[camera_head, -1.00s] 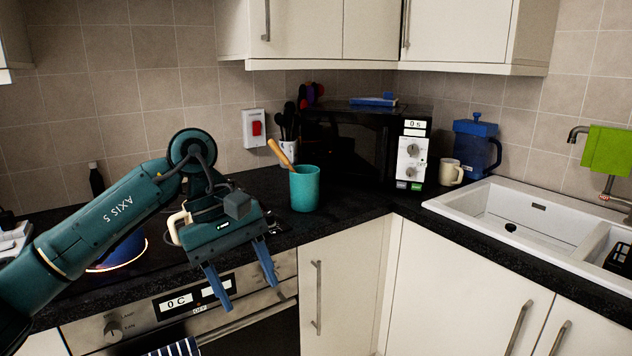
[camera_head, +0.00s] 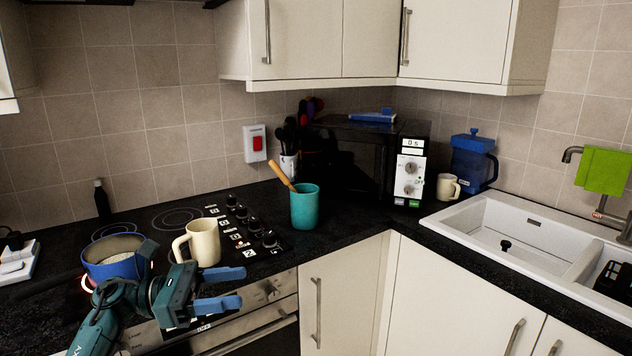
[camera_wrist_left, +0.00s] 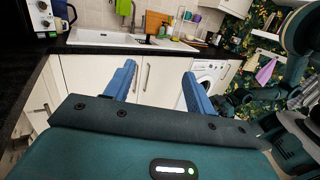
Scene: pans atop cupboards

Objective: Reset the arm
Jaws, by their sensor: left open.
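My left gripper (camera_head: 232,289) is low at the left of the head view, in front of the oven. Its two blue fingers are apart, point right, and hold nothing. In the left wrist view the same open fingers (camera_wrist_left: 160,85) have only empty air between them, with white cupboard doors beyond. A cream mug (camera_head: 206,243) stands upright on the hob behind the gripper, apart from the fingers. A blue pan (camera_head: 112,262) with pale contents sits on the hob at the left, partly covered by my arm. My right gripper is not clearly in view.
A teal pot (camera_head: 305,208) with a wooden-handled tool stands on the black counter. The microwave (camera_head: 355,160), a blue jug (camera_head: 471,162) and the white sink (camera_head: 520,235) lie to the right. The space in front of the right cupboards (camera_head: 450,290) is clear.

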